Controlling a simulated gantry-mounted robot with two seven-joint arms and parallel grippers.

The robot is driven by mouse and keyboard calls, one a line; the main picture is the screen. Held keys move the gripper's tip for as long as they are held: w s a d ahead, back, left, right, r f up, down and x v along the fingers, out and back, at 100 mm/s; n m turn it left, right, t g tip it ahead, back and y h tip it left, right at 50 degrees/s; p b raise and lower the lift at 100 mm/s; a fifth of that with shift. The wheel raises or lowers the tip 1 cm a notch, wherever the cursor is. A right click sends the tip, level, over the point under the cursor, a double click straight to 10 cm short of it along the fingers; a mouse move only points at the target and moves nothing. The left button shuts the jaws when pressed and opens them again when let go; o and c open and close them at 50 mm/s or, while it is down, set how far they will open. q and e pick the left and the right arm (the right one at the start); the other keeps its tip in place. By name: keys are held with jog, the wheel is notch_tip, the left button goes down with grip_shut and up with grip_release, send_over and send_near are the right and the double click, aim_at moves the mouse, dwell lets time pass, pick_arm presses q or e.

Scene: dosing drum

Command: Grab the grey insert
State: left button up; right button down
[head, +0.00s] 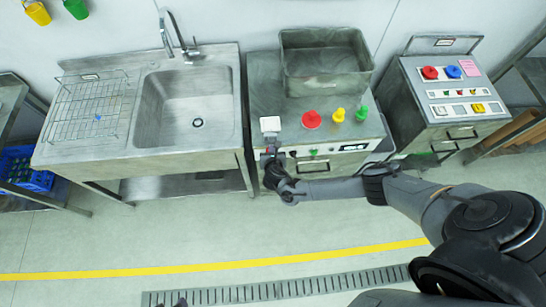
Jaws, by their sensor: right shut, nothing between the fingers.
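My right arm reaches in from the lower right. Its gripper (270,153) is at the front edge of the steel dosing station, shut and empty. A pale, light grey square piece (270,124) shows just beyond the gripper, at the station's front left. I cannot tell whether this is the grey insert or whether the fingers touch it. Red (311,119), yellow (338,115) and green (362,114) pieces stand in a row to its right on the station top. My left gripper is not in view.
A deep steel bin (325,70) stands at the back of the station top (265,85). A sink (190,115) with a tap and wire rack (90,108) is left. A control console (455,95) with coloured buttons is right. The floor in front is clear.

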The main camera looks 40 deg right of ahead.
jog(key=c, duration=1.8)
grip_release()
jog(key=s+a, duration=0.4)
jog(key=s, duration=0.1)
jog(key=shift+s+a, duration=0.2)
jog(key=shift+s, duration=0.15)
jog(key=shift+c, duration=0.2)
jog(key=shift+o, duration=1.2)
jog(key=shift+s+a, duration=0.2)
jog(key=shift+s, duration=0.05)
jog(key=o, duration=0.5)
jog(key=shift+s+a, duration=0.2)
jog(key=o, duration=0.9)
jog(key=shift+o, duration=0.2)
